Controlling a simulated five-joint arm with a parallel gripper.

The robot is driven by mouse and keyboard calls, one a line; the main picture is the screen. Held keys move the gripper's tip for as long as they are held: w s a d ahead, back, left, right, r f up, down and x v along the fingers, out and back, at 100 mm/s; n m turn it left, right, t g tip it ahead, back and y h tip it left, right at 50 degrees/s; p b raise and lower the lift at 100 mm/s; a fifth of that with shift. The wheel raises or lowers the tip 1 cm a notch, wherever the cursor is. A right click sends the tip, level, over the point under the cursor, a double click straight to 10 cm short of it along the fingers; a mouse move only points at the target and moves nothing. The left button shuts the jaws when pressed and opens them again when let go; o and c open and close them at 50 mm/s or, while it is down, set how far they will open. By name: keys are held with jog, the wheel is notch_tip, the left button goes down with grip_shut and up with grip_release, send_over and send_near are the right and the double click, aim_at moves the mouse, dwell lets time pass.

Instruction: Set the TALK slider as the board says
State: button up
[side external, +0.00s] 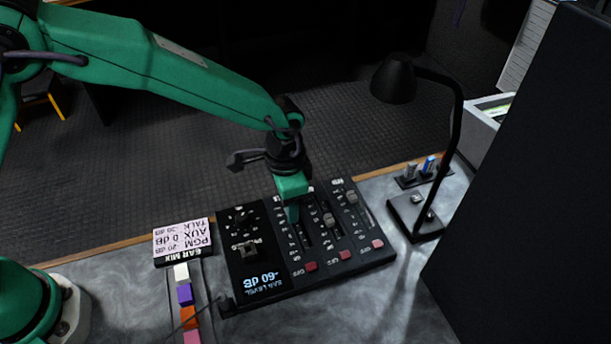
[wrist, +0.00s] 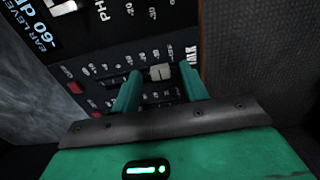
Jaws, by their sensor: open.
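The mixer panel (side external: 270,290) lies on the desk in the side view, with three sliders. My gripper (side external: 292,212) is down at the leftmost slider and hides its knob there. In the wrist view my gripper (wrist: 160,82) is open, one finger on each side of a pale slider knob (wrist: 161,72). The knob sits near the slot's end by the TALK label (wrist: 190,52). Whether the fingers touch it, I cannot tell. The EAR MIX board (side external: 182,240) is upside down left of the panel; its TALK line seems to read -20 dB.
Two other knobs (side external: 328,220) (side external: 351,197) stand right of my gripper. Red OFF buttons (side external: 345,255) line the near edge. A black lamp (side external: 416,215) stands right of the panel. Coloured blocks (side external: 185,293) lie left. The panel display (side external: 262,281) reads -60 dB.

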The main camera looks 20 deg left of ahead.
jog(key=shift+r, duration=3.8)
jog(key=shift+a+r, duration=0.1)
jog(key=shift+r, duration=0.05)
jog(key=s+a+r+n+t, duration=0.1)
jog(key=s+a+r+n, duration=0.15)
jog(key=a+r, duration=0.5)
jog(key=s+a+r+n+t, duration=0.25)
jog(key=a+r, duration=0.25)
jog(key=a, duration=0.5)
jog(key=s+a+n+t, duration=0.2)
jog(key=s+a+n, duration=0.2)
jog(key=s+a, duration=0.6)
jog(key=shift+s+a+r, duration=0.3)
jog(key=shift+s+a, duration=0.1)
jog(key=shift+s, duration=1)
